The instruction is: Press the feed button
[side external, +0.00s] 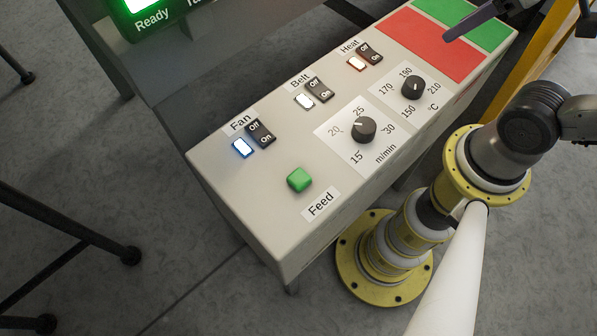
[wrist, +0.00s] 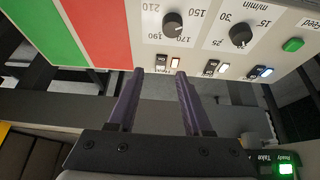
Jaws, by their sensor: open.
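The green feed button (side external: 299,180) is near the front left end of the pale control panel (side external: 240,200), beside its "Feed" label. It also shows at the right of the wrist view (wrist: 292,45). My gripper (wrist: 160,72) is open and empty, its two dark fingers apart, with the Heat switch showing between and beyond their tips.
The panel also bears Fan (side external: 260,134), Belt (side external: 319,89) and Heat (side external: 369,53) switches, with lit lamps beside them. Two black knobs, for speed (side external: 363,130) and temperature (side external: 413,88), stand between the button and my gripper. A display (side external: 150,12) with a green "Ready" light is behind.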

